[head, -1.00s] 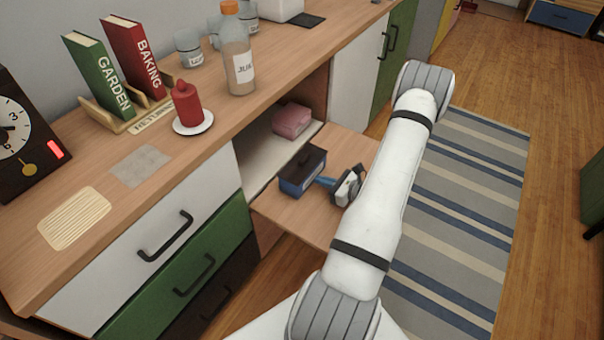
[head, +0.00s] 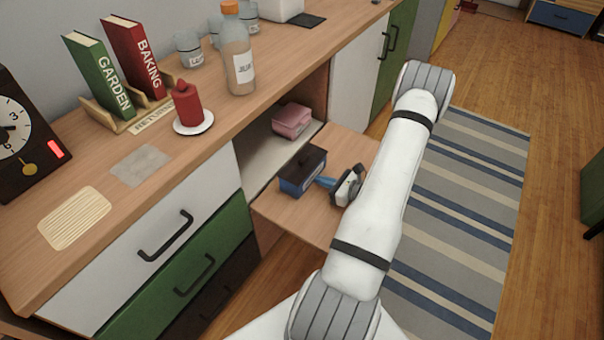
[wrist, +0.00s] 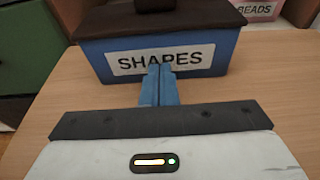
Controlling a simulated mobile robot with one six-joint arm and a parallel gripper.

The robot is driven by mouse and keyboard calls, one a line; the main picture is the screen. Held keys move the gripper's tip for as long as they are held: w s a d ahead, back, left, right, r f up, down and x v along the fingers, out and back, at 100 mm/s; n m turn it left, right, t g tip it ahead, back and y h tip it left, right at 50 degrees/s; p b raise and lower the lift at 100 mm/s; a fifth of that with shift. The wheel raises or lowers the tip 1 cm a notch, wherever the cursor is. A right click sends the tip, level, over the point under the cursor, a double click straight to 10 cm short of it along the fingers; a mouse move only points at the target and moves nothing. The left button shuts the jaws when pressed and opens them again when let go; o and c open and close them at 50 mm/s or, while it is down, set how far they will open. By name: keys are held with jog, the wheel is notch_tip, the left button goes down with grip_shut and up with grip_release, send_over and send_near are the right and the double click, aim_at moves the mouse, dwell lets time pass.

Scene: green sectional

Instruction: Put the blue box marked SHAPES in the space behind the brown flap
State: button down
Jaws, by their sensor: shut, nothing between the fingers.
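The blue box (head: 300,183) with a dark lid stands upright on the brown flap (head: 290,216), which is folded down flat in front of an open compartment (head: 262,150). In the wrist view the box (wrist: 222,62) shows its white SHAPES label facing me. My gripper (head: 321,181) is shut and empty, low over the flap, on the side of the box away from the compartment. In the wrist view its blue fingertips (wrist: 160,70) are together at the label's lower edge. I cannot tell if they touch the box.
A pink box (head: 291,121) marked BEADS sits inside the compartment at its far side. The pale shelf left of it is bare. The countertop above holds a red candle (head: 187,105), a juice bottle (head: 238,60) and books. A striped rug (head: 470,190) lies right.

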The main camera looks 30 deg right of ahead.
jog(key=shift+w+a, duration=0.1)
dwell(0.3)
jog(key=shift+w+a+b, duration=0.6)
jog(key=shift+w+a, duration=0.6)
jog(key=shift+w, duration=1.75)
jog(key=shift+w+a+b, duration=0.65)
jog(key=shift+w+a, duration=0.6)
jog(key=shift+w, duration=1.75)
jog(key=shift+w+a+b, duration=0.6)
jog(key=shift+w+a, duration=0.6)
jog(key=shift+w, duration=1.75)
jog(key=shift+s+d, duration=1.55)
jog(key=shift+s, duration=2.15)
jog(key=shift+s+d, duration=1.5)
jog(key=shift+s, duration=2.2)
jog(key=shift+s+d, duration=1.55)
jog(key=shift+s, duration=2.15)
